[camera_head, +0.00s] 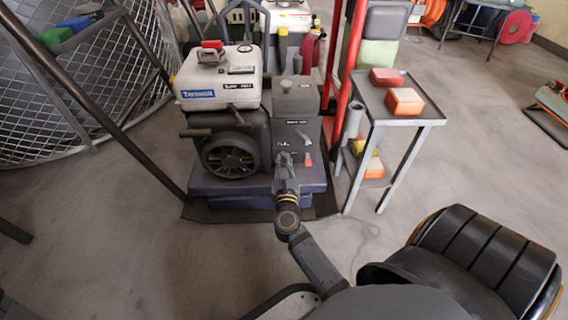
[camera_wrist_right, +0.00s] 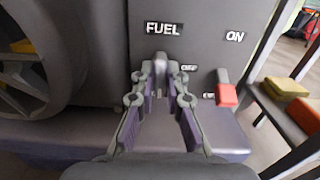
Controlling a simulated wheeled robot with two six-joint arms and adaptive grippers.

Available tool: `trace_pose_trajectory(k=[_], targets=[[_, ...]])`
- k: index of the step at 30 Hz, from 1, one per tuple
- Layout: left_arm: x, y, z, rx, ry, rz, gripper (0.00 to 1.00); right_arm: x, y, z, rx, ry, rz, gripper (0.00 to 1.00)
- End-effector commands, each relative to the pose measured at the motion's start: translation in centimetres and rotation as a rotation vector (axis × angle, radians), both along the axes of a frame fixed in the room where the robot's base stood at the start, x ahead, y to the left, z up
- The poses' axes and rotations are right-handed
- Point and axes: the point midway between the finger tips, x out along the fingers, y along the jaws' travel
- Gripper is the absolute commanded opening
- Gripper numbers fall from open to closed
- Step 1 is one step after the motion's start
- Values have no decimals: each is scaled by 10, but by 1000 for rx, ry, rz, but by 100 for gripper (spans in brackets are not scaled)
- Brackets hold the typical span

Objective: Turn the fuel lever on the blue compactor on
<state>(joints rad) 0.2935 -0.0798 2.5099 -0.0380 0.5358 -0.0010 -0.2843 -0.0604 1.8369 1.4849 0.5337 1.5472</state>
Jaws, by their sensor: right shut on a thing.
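The compactor (camera_head: 232,140) stands ahead in the head view, with a white tank on top, a dark engine body and a blue base. My right gripper (camera_head: 285,158) reaches the grey control panel on its front right. In the right wrist view the gripper (camera_wrist_right: 161,62) is shut just below the FUEL label (camera_wrist_right: 163,28). It is closed on the small grey fuel lever (camera_wrist_right: 160,78), mostly hidden between the fingers. An OFF label (camera_wrist_right: 189,68) is partly covered by the right finger. An ON label (camera_wrist_right: 235,36) is farther right. My left gripper is not in view.
A red-tipped switch (camera_wrist_right: 227,95) sticks out close to the right of the gripper. A grey side table (camera_head: 410,118) with red and orange boxes stands right of the compactor. A mesh drum (camera_head: 80,100) and slanted bars are at left.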

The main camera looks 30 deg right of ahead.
Motion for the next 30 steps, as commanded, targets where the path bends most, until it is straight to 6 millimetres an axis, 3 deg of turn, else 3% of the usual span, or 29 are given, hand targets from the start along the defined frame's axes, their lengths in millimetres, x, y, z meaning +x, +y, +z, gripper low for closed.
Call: trace_pose_trajectory(k=[21, 22, 27, 30], targets=[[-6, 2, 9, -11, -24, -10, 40, 3, -1, 6, 59, -49, 0, 0], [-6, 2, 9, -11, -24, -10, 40, 3, -1, 6, 59, -49, 0, 13], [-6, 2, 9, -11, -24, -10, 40, 3, -1, 6, 59, -49, 0, 35], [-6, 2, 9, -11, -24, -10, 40, 2, -1, 5, 59, -48, 0, 35]])
